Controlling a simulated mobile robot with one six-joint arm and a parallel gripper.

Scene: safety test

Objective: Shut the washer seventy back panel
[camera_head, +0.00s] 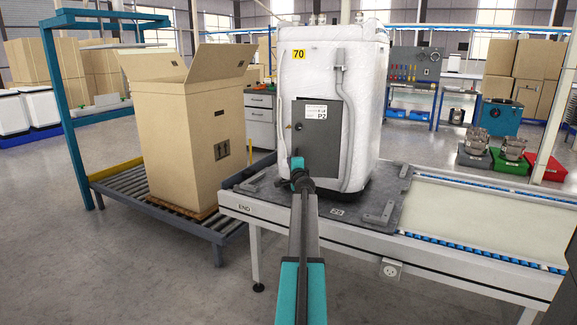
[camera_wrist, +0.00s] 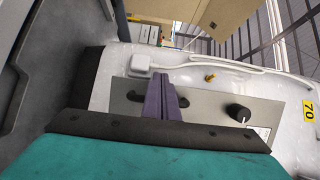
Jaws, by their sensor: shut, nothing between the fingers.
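The white washer (camera_head: 370,75) with the yellow 70 label (camera_head: 298,55) stands upright on a grey pallet plate at the table's end. Its grey back panel (camera_head: 322,148) has a white P2 label and a dark knob; the knob (camera_wrist: 238,112) also shows in the wrist view. I cannot tell whether the panel stands slightly ajar. My gripper (camera_head: 297,163) is at the panel's lower left. In the wrist view its shut, empty fingers (camera_wrist: 164,84) overlap the panel (camera_wrist: 210,105), between two black fittings. Contact cannot be told.
A tall open cardboard box (camera_head: 190,140) stands on a roller conveyor (camera_head: 160,197) to the left. A grey hose (camera_head: 346,120) runs down the washer beside the panel. The conveyor table (camera_head: 470,210) extends right. Floor shows free at front left.

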